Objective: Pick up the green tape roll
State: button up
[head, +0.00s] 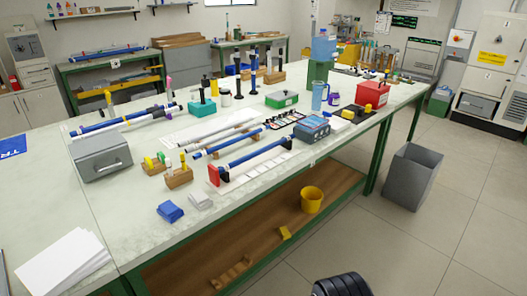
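I cannot make out a green tape roll for certain in the head view. A low green object (281,99) with a dark top lies on the workbench (130,215) behind the rods; it looks more like a box or case than a roll. A black ribbed part, probably of my own arm, shows at the bottom edge. No gripper fingers can be seen.
Blue rods (258,153) on supports, a grey metal box (101,155), a red box (372,93) and a water jug (323,46) crowd the bench. A yellow bucket (312,199) stands on the lower shelf. A grey bin (412,176) stands right of the bench; floor beyond is clear.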

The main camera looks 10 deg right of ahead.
aim_at(160, 156)
jog(key=i+u, duration=0.25)
jog(key=i, duration=0.3)
jog(key=i+u, duration=0.25)
jog(key=i, duration=0.25)
jog(key=i+l+u, duration=0.25)
jog(key=i, duration=0.3)
jog(key=j, duration=0.1)
